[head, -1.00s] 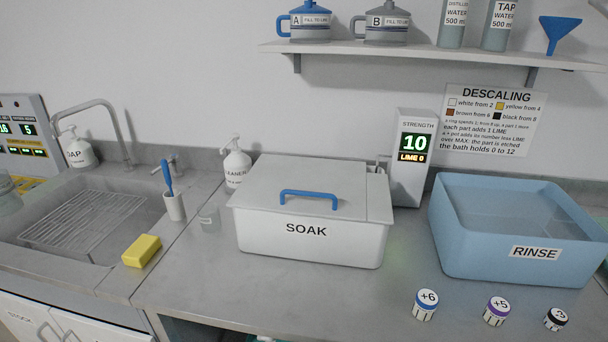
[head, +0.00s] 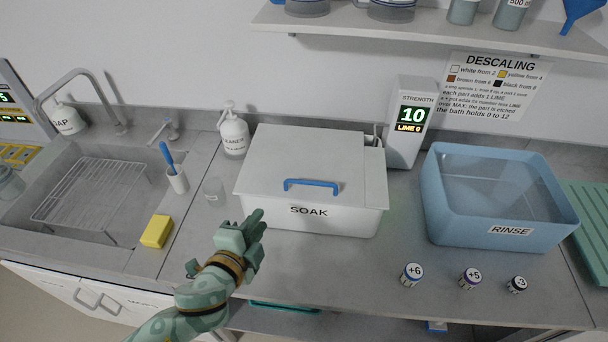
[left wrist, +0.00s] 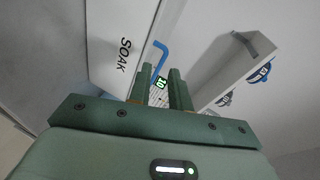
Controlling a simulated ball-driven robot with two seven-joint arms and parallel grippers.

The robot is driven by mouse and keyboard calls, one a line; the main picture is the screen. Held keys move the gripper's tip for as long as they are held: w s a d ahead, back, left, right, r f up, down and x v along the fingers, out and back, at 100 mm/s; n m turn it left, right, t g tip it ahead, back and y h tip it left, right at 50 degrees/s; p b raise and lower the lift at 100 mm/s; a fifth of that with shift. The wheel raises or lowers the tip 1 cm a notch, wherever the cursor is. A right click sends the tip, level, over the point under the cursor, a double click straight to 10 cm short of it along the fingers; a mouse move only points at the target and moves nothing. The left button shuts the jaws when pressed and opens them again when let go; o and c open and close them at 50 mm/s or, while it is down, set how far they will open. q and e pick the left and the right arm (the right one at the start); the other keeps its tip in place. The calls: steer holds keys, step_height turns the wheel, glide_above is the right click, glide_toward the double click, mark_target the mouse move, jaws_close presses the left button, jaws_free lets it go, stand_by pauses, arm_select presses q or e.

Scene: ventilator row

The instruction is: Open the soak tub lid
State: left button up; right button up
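The white soak tub (head: 350,219) stands on the counter with its grey lid (head: 300,150) down and closed. The lid has a blue bar handle (head: 312,183) near its front edge. My left gripper (head: 259,222) is in front of the tub's front left corner, below and left of the handle, and apart from it. In the left wrist view, its two fingers (left wrist: 161,84) are parted with nothing between them, and the blue handle (left wrist: 160,47) shows beyond the fingertips. My right gripper is not in view.
A blue rinse tub (head: 450,215) and a strength display (head: 408,140) reading 10 stand to the right. Several small labelled parts (head: 470,278) stand at the front right. A cleaner bottle (head: 234,137), a clear cup (head: 213,190) and a yellow sponge (head: 157,231) are left.

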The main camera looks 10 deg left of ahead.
mark_target(313, 183)
arm_select(q)
steer(key=w+d+m+h, duration=0.1)
steer(key=w+d, duration=0.2)
steer(key=w, duration=0.1)
steer(key=w+d+f+m+h, duration=0.1)
steer(key=w+d, duration=0.2)
steer(key=w, duration=0.2)
steer(key=w+d+f+m+h, duration=0.1)
steer(key=w+d+m, duration=0.1)
steer(key=w+d, duration=0.2)
steer(key=shift+w+b, duration=0.4)
steer(key=shift+w, duration=0.3)
jaws_close()
